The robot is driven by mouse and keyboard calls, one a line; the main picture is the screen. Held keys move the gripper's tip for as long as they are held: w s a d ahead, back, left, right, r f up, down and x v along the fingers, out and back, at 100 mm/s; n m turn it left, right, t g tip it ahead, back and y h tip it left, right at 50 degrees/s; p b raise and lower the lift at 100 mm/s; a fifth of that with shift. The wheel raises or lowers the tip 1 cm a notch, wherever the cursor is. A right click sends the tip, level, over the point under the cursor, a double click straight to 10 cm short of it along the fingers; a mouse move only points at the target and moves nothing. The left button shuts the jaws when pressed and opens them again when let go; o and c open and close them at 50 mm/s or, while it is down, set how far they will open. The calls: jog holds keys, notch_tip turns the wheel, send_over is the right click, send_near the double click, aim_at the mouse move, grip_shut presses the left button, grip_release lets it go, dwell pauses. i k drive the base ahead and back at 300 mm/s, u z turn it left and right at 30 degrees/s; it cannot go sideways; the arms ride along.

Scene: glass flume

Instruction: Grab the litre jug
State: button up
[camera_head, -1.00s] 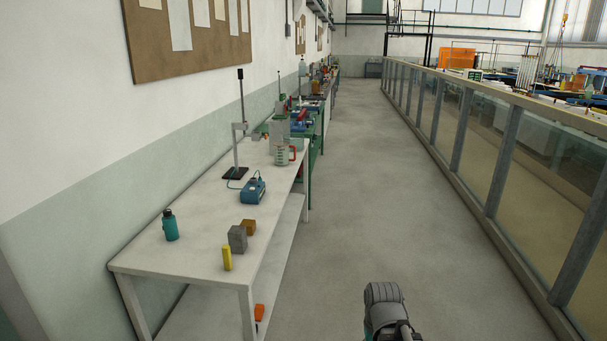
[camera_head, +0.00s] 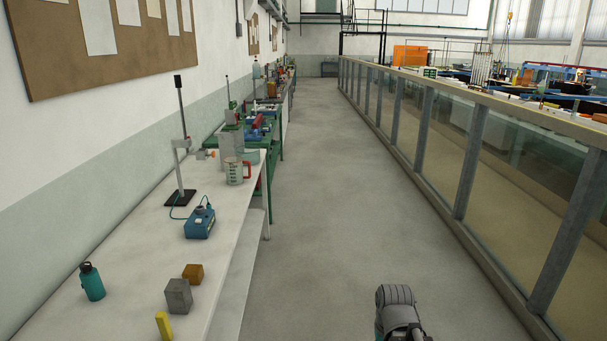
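The litre jug (camera_head: 234,171) is a clear measuring jug with markings and a red handle on its right side. It stands upright near the far end of the white bench (camera_head: 120,270), close to the bench's right edge. Part of my arm shows at the bottom, right of centre, over the aisle, well short of the jug and to its right. My gripper's fingers do not show.
A stand with a pole (camera_head: 181,150), a blue device with a cable (camera_head: 200,222), a teal bottle (camera_head: 92,281), a brown block (camera_head: 193,273), a grey block (camera_head: 178,296) and a yellow object (camera_head: 163,325) share the bench. The aisle floor (camera_head: 310,220) is clear. A glass flume (camera_head: 440,150) runs along the right.

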aim_at(233, 164)
jog(key=z, duration=0.1)
jog(key=i, duration=2.35)
jog(key=u, duration=0.6)
jog(key=i, duration=1.15)
jog(key=u, duration=0.3)
